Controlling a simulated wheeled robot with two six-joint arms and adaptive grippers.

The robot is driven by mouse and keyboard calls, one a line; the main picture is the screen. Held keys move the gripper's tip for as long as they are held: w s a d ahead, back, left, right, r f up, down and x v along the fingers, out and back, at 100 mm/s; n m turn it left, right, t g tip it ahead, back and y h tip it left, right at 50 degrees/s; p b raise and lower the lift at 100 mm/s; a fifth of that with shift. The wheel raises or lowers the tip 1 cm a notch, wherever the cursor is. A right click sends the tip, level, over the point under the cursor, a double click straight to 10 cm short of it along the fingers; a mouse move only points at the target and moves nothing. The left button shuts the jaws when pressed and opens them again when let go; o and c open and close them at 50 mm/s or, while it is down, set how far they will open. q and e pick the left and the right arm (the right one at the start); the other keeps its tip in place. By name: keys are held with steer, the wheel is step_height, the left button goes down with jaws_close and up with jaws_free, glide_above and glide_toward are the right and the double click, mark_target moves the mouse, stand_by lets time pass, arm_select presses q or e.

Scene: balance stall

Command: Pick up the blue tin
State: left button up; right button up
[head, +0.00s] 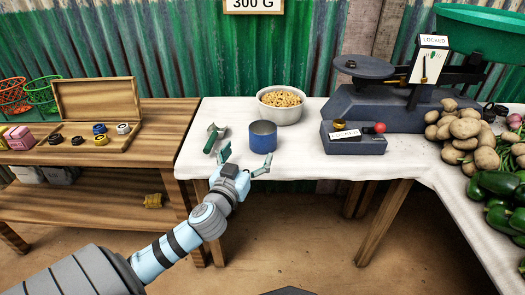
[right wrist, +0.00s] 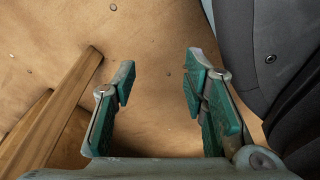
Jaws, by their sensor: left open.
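The blue tin (head: 263,137) stands upright on the white-clothed table, near its front edge. My left gripper (head: 245,164) is open and empty in the head view. Its fingers are just in front of and to the left of the tin, pointing toward it. I cannot tell whether a finger touches the tin. My right gripper (right wrist: 158,85) shows in the right wrist view with its fingers apart and nothing between them, above the brown floor. The right gripper does not show in the head view.
A dark locked box (head: 352,137) and a balance scale (head: 400,105) are to the right. Potatoes (head: 465,128) and green peppers (head: 500,185) lie far right. A wooden bench (head: 150,150) stands left.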

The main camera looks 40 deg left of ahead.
mark_target(267, 126)
arm_select(q)
steer(key=x, duration=0.3)
steer(key=b+x, duration=0.1)
steer(key=x, duration=0.3)
steer(key=b+x, duration=0.1)
steer(key=x, duration=0.2)
steer(key=shift+w+d+r, duration=0.15)
steer(key=shift+w+d, duration=0.05)
steer(key=shift+w, duration=0.25)
steer(key=shift+s+r, duration=0.1)
steer(key=shift+c, duration=1.2)
steer(key=c, duration=1)
arm_select(e)
steer(key=shift+t, duration=0.5)
steer(key=w, duration=0.1)
steer(key=w+a, duration=0.1)
steer(key=w, duration=0.2)
steer(key=shift+a+f, duration=0.2)
steer(key=shift+a, duration=0.1)
arm_select(q)
steer(key=shift+c, duration=0.2)
